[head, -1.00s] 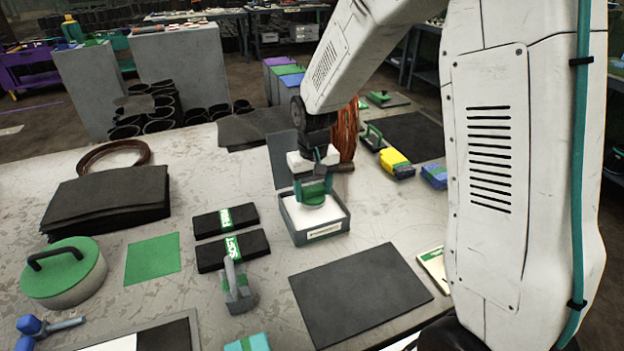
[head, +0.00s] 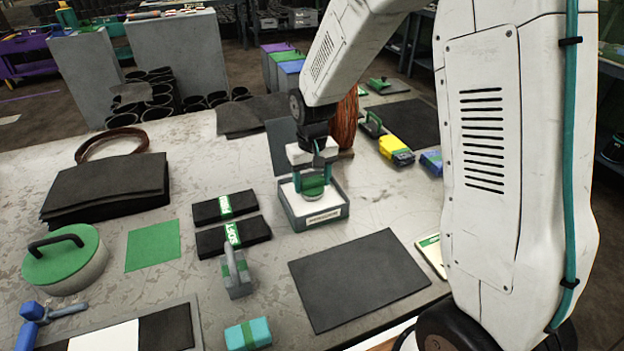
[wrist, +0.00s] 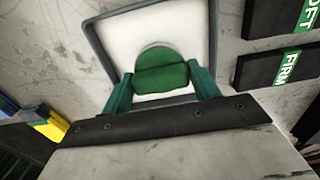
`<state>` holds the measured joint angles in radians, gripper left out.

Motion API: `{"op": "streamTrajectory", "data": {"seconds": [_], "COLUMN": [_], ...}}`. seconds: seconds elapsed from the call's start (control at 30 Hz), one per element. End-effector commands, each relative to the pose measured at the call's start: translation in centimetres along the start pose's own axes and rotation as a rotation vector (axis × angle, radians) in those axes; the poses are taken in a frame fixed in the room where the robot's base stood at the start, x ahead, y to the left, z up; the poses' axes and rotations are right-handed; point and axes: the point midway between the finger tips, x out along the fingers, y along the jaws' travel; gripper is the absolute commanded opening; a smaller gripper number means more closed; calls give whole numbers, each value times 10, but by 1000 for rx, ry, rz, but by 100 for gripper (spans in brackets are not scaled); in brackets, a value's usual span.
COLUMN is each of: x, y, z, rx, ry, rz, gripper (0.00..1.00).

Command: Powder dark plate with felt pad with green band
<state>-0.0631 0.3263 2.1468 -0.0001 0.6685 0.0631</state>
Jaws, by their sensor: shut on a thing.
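My gripper (head: 312,180) points down over a grey open tray (head: 330,212) of white powder. It is shut on the felt pad (head: 313,188), a round pale pad with a green band. In the wrist view the pad (wrist: 161,78) sits between the two green fingers over the white powder. The pad's underside is hidden, so I cannot tell whether it touches the powder. The dark plate (head: 358,278) lies flat on the table in front of the tray, to the right; no powder shows on it.
Two black blocks with green bands, marked FIRM (head: 225,207) and SOFT (head: 233,237), lie left of the tray. A grey handled tool (head: 237,277) stands in front of them. A round green-topped lid (head: 62,258) and green sheet (head: 153,245) lie farther left. A yellow block (head: 396,150) is at right.

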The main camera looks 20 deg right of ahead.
Motion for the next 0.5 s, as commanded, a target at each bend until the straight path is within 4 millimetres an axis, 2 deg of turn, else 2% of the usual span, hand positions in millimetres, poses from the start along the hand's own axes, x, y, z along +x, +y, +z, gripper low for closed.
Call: {"op": "streamTrajectory", "data": {"seconds": [0.5], "x": [6], "y": [0], "z": [0], "rx": [0], "ry": [0], "rz": [0], "gripper": [42]}}
